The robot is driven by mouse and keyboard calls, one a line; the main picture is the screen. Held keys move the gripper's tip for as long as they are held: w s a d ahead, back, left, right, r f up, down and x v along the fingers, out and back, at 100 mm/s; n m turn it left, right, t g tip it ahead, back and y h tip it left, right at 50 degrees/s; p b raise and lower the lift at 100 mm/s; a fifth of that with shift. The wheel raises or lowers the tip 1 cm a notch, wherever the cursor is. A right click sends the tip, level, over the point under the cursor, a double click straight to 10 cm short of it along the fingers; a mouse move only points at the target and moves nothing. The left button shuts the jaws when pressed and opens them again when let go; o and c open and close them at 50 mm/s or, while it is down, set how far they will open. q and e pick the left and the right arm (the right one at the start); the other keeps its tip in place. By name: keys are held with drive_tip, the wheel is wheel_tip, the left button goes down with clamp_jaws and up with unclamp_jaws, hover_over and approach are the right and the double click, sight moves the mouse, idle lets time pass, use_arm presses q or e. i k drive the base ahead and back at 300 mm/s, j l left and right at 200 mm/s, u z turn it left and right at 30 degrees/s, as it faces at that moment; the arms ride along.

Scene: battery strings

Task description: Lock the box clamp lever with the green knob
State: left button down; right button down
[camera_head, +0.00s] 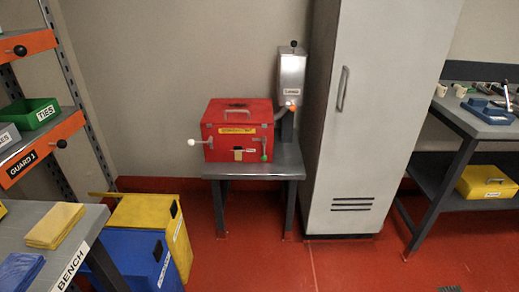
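A red box (222,121) with a grey top handle stands on a small grey table (240,171) against the back wall. A lever with a green knob (264,158) is at the lower right of the box front, its knob low. A white knob (191,142) is on a rod sticking out at the box's left. An orange knob (292,108) is beside the box on a grey upright unit (291,76). Whether the clamp is locked is too small to tell. Neither of my grippers is in view.
A tall grey cabinet (365,130) stands right of the table. Yellow (150,217) and blue (133,259) bins stand at the front left, beside a bench (75,255). Shelves are at the far left and a workbench (458,119) at the right. The red floor (285,262) before the table is clear.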

sight(264, 157)
drive_tip(key=i+j, duration=0.15)
drive_tip(key=i, duration=1.8)
